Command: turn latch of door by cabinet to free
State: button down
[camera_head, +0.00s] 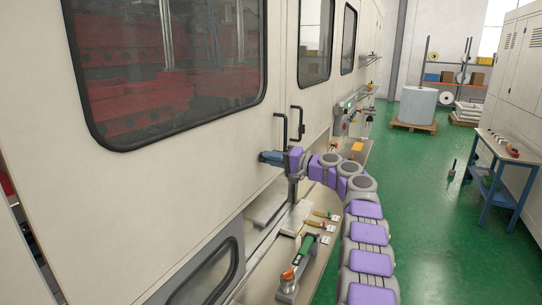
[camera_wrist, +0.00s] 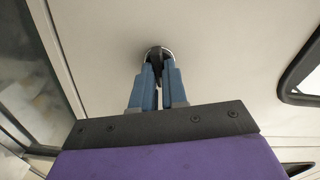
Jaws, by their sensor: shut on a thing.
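The latch (camera_wrist: 157,55) shows in the wrist view as a small dark piece on a round silvery base, set in the pale door panel (camera_wrist: 225,50). My gripper (camera_wrist: 157,76) has its two blue fingers closed on the latch, one on each side. In the head view my gripper (camera_head: 268,157) reaches left to the pale machine front (camera_head: 190,170), just below two black upright handles (camera_head: 283,126). The latch is hidden there behind the fingers. I cannot tell its exact turn angle.
A narrow ledge (camera_head: 305,262) below my arm holds several hand tools, one with a green body (camera_head: 304,247). Dark windows (camera_head: 165,65) line the machine front. A blue-legged table (camera_head: 507,165) stands at the right.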

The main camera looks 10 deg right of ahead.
jog(key=shift+m+p, duration=1.7)
jog(key=shift+p, duration=0.6)
jog(key=shift+f, duration=0.15)
jog(key=c, duration=1.4)
grip_release()
jog(key=shift+w+d+f, duration=0.1)
jog(key=shift+w+f, duration=0.05)
jog(key=shift+w, duration=0.1)
jog(key=shift+o, duration=1.2)
jog(key=shift+s, duration=0.1)
jog(key=shift+d, duration=0.1)
jog(key=p+v, duration=0.1)
jog(key=v, duration=1.6)
jog(key=shift+d, duration=0.15)
